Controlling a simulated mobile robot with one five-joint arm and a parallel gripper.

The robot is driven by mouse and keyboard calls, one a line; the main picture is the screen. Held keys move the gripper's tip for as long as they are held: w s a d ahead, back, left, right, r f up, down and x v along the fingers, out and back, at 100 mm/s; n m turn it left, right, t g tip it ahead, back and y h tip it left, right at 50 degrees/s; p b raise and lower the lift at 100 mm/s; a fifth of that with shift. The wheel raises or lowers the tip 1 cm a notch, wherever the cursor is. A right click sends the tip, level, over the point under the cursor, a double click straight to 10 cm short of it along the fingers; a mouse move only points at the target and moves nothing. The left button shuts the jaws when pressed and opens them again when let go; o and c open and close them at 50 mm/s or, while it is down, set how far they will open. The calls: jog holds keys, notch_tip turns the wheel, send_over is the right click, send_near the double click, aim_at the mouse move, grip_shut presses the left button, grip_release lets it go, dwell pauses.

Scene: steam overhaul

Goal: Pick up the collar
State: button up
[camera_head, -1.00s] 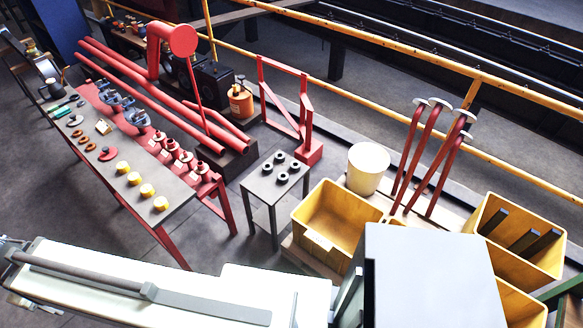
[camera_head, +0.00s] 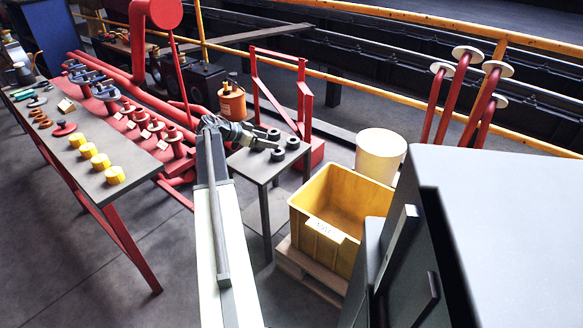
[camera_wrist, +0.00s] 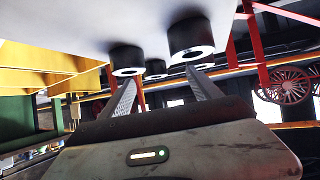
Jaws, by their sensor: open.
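Several short dark collars with pale ring ends stand on a small grey table (camera_head: 243,166) in the head view. The near-right collar (camera_head: 278,154) and the one behind it (camera_head: 292,143) show most clearly. My gripper (camera_head: 268,142) reaches over the table beside the collars. In the wrist view the scene is upside down, with the collars below the pale tabletop. A large collar (camera_wrist: 190,40) and another collar (camera_wrist: 126,60) lie just beyond my gripper (camera_wrist: 161,77). Its two fingers are apart with nothing held. Exact contact cannot be told.
A yellow crate (camera_head: 330,200) and a cream bucket (camera_head: 380,156) stand right of the small table. A long bench (camera_head: 110,188) with yellow caps (camera_head: 88,150) is at left. A red frame (camera_head: 305,100) rises behind the table. Grey floor shows between bench and table.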

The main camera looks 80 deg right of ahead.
aim_at(293, 140)
jog(key=shift+m+g, duration=0.4)
jog(key=shift+m, duration=0.2)
jog(key=s, duration=0.1)
jog(key=s+d, duration=0.1)
jog(key=s, duration=0.2)
jog(key=shift+d+f, duration=0.35)
jog(key=shift+d, duration=0.05)
jog(key=shift+b+x, duration=0.8)
jog(key=shift+x, duration=0.45)
jog(key=shift+s+d, duration=0.1)
jog(key=shift+d, duration=0.05)
jog(key=b+x, duration=0.1)
jog(key=x, duration=0.4)
jog(key=shift+d+r+b, duration=0.1)
jog(key=shift+r+b, duration=0.05)
jog(key=shift+b, duration=0.25)
jog(key=shift+r, duration=0.1)
grip_shut()
